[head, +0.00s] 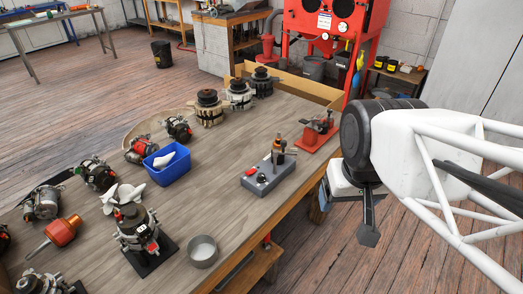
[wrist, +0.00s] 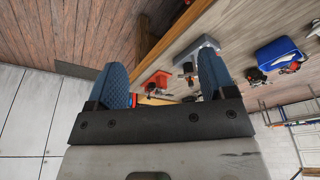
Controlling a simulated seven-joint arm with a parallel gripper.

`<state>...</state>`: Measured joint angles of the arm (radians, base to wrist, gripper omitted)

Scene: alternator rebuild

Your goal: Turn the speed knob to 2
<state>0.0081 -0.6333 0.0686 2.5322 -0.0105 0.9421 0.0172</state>
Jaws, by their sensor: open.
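A grey box-shaped unit (head: 268,175) stands near the right edge of the wooden bench in the head view. Its top carries a small red part, a small dark round part that looks like the speed knob (head: 262,178), and an upright spindle. Any dial marks are too small to read. My gripper (head: 368,235) hangs to the right of the bench, beyond its edge and well apart from the unit. In the wrist view my gripper (wrist: 164,76) is open and empty, with blue pads spread wide. The grey unit (wrist: 197,48) shows beyond the right finger.
A red vise-like tool (head: 318,132) sits on the bench between the unit and its far right corner. The bench top (head: 225,205) left of the unit is clear.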

